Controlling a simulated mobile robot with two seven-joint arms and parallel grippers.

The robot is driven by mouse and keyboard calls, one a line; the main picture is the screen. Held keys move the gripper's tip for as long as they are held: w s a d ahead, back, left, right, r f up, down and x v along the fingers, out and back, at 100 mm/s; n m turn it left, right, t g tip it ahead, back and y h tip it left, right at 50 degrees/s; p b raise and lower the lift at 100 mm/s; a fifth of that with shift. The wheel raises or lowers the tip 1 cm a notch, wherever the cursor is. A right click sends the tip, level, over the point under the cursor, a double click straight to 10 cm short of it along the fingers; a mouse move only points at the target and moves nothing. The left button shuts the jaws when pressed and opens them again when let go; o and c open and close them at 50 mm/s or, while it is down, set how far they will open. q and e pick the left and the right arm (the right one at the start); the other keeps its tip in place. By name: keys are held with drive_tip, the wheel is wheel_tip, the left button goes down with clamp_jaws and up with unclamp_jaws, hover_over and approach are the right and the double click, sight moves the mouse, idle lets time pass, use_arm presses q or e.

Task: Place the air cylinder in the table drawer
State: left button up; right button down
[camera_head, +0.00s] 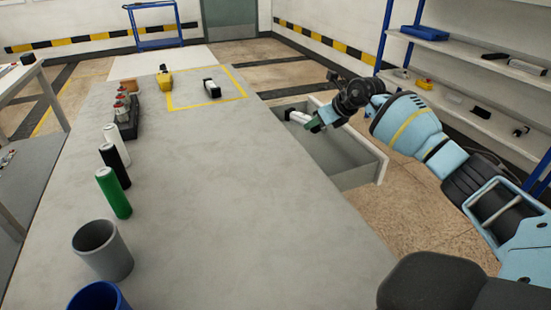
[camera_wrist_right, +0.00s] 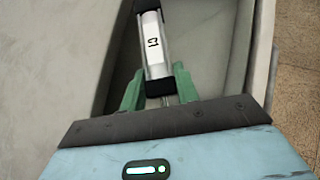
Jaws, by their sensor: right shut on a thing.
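The air cylinder (camera_head: 299,117) is a pale metal barrel with black end caps. In the right wrist view the cylinder (camera_wrist_right: 155,45) shows a dark mark on its barrel and a thin rod at the near end. My right gripper (camera_head: 313,124) is shut on it; its green fingers (camera_wrist_right: 158,88) stand on either side of the near black cap. The table drawer (camera_head: 352,178) is pulled out at the table's right side. The gripper and cylinder are over the drawer's opening; whether the cylinder touches the floor of it I cannot tell. My left gripper is out of view.
A similar black-and-white part (camera_head: 211,88) lies in a yellow-outlined square on the table (camera_head: 230,190). A shelf rack (camera_head: 480,110) stands at right. The table's middle is clear.

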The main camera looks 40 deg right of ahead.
sight(314, 150)
drive_tip(key=shift+s+d, duration=0.1)
wheel_tip(314, 150, down, 5)
drive_tip(key=shift+r+b, duration=0.15)
drive_tip(key=shift+b, duration=0.2)
drive_tip(key=shift+f+b, duration=0.4)
drive_tip(key=shift+f, duration=2.25)
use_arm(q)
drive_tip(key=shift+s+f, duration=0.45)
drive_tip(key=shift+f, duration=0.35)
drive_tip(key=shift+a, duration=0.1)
use_arm(e)
drive_tip(key=c, duration=1.3)
unclamp_jaws()
drive_tip(key=shift+o, duration=1)
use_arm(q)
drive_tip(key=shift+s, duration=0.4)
use_arm(e)
drive_tip(key=shift+o, duration=0.3)
